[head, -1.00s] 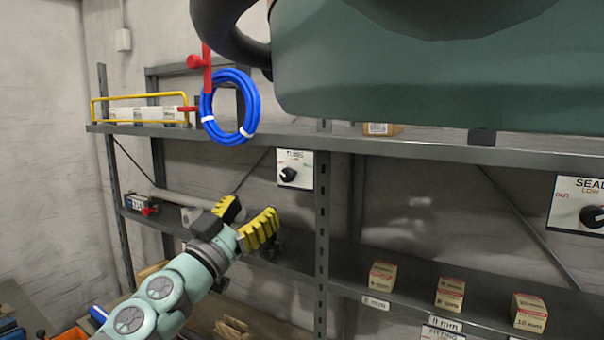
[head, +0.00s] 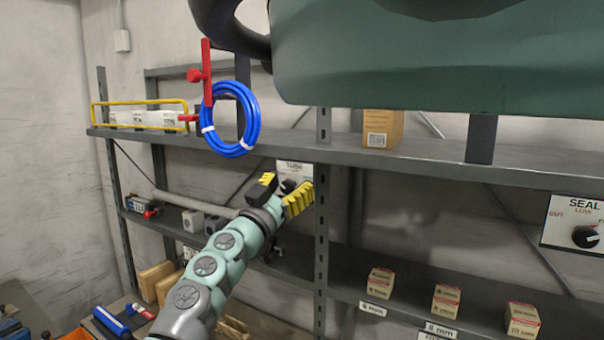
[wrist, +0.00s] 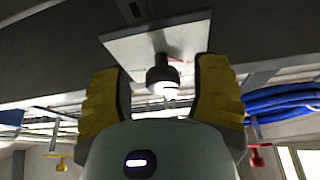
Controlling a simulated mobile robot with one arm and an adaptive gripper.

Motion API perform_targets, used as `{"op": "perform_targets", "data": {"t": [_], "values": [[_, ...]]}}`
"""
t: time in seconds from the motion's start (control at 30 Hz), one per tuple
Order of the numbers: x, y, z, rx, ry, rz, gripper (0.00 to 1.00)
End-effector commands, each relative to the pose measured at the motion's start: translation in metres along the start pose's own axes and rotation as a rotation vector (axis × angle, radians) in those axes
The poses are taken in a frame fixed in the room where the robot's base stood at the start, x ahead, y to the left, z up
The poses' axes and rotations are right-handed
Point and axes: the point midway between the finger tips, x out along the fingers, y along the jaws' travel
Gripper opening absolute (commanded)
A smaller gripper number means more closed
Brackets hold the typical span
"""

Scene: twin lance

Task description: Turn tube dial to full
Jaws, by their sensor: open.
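The tube dial is a black knob on a white panel (head: 294,169) mounted at the shelf rack. In the head view my gripper (head: 285,192) is in front of the panel and hides most of the knob and the lettering below it. In the wrist view the knob (wrist: 163,74) sticks out from the panel (wrist: 150,38) between my two yellow fingers. The fingers are open, one to each side of the knob, with a gap on both sides. The knob's pointer setting cannot be read.
A blue coiled hose (head: 231,120) hangs from the upper shelf, left of the panel. A rack upright (head: 321,230) stands just right of my gripper. A second panel with a SEAL dial (head: 585,237) is at far right. Small boxes (head: 380,282) stand on the lower shelf.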

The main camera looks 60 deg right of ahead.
Motion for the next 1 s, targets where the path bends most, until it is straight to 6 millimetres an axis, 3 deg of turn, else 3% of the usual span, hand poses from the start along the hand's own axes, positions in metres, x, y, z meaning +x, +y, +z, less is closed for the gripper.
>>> {"op": "perform_targets", "data": {"t": [0.17, 0.2, 0.83, 1.0], "values": [[-0.0005, -0.0014, 0.0004, 0.001, -0.001, -0.003, 0.61], [-0.0006, -0.0016, 0.0005, 0.001, -0.001, -0.003, 0.66], [-0.0010, -0.0027, 0.0004, 0.002, -0.001, -0.005, 0.01], [-0.0010, -0.0027, 0.0003, 0.003, -0.001, -0.005, 0.00]]}}
